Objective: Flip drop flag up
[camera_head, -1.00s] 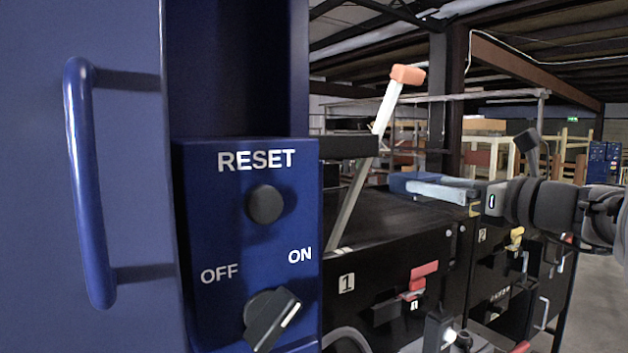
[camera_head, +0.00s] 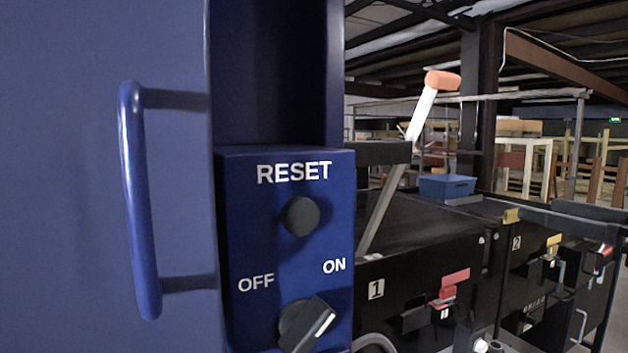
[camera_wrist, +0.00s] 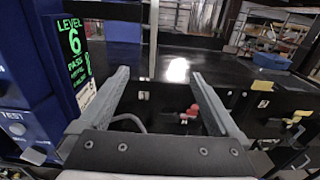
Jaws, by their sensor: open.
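A white and grey lever with an orange end (camera_head: 420,115) stands tilted up to the right beside the blue panel in the head view. I cannot tell whether it is the drop flag. A red latch-like part (camera_head: 453,284) sits on the black front marked 1. It also shows in the wrist view (camera_wrist: 190,112), beyond and between the fingers. My gripper (camera_wrist: 158,73) is open in the wrist view, with nothing between its fingertips. The gripper does not show clearly in the head view.
A blue panel (camera_head: 240,215) with RESET button and OFF/ON knob stands close on the left, with a blue handle (camera_head: 138,200).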

